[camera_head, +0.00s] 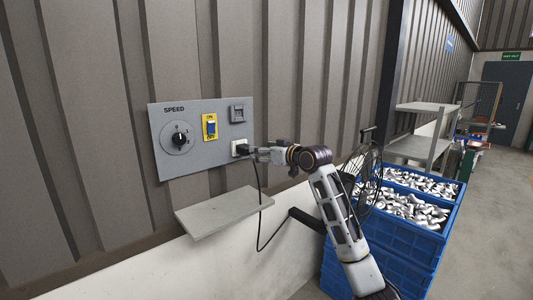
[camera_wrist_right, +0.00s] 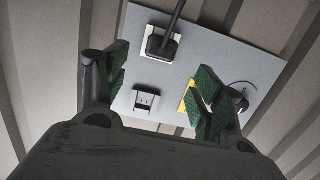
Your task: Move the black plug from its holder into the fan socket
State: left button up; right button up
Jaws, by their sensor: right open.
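The grey control panel (camera_head: 205,165) on the wall carries a white socket (camera_head: 236,149) at its lower right and a grey socket (camera_head: 237,114) above it. The black plug (camera_head: 243,149) sits at the white socket, its black cord (camera_head: 258,195) hanging down. In the right wrist view the plug (camera_wrist_right: 160,46) is seated in the white outlet, and the grey socket (camera_wrist_right: 145,100) is empty. My right gripper (camera_head: 254,151) is close to the plug. Its fingers stand apart in the wrist view (camera_wrist_right: 160,70), with nothing clamped between them. My left gripper is out of view.
The panel also holds a speed dial (camera_head: 180,138) and a yellow switch (camera_head: 210,126). A grey shelf (camera_head: 225,211) juts out below. A black wire fan (camera_head: 366,185) stands behind my right arm. Blue crates of metal castings (camera_head: 405,238) are at right.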

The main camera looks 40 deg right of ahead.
jog(key=shift+s+r, duration=0.1)
jog(key=shift+s, duration=0.65)
